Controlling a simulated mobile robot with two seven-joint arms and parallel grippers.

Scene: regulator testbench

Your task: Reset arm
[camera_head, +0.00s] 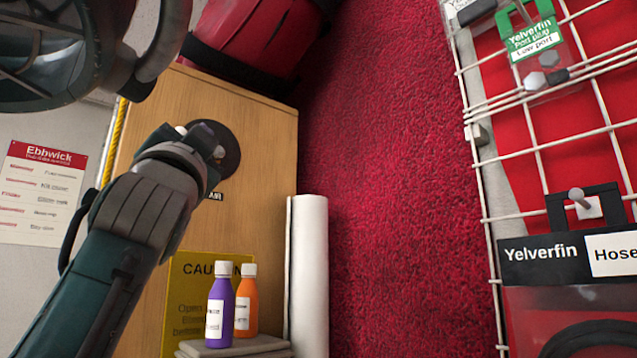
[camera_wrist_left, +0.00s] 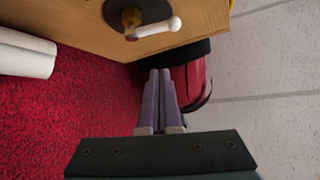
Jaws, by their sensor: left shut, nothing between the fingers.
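My left arm comes in from the lower left of the head view, and its dark wrist end is in front of a wooden panel (camera_head: 262,150). A round black plate (camera_head: 232,150) on the panel is partly hidden behind it. In the left wrist view my left gripper (camera_wrist_left: 160,72) has its two pale purple fingers together, with nothing between them. The black plate with a white handle (camera_wrist_left: 160,28) lies beyond the fingertips, apart from them. The fingers cannot be made out in the head view. My right gripper is not in view.
A purple bottle (camera_head: 220,310) and an orange bottle (camera_head: 246,305) stand by a yellow caution sign (camera_head: 183,290). A white roll (camera_head: 309,270) stands beside the panel. Red carpet (camera_head: 390,180) is open in the middle. A white wire rack (camera_head: 530,140) with labelled items is at right.

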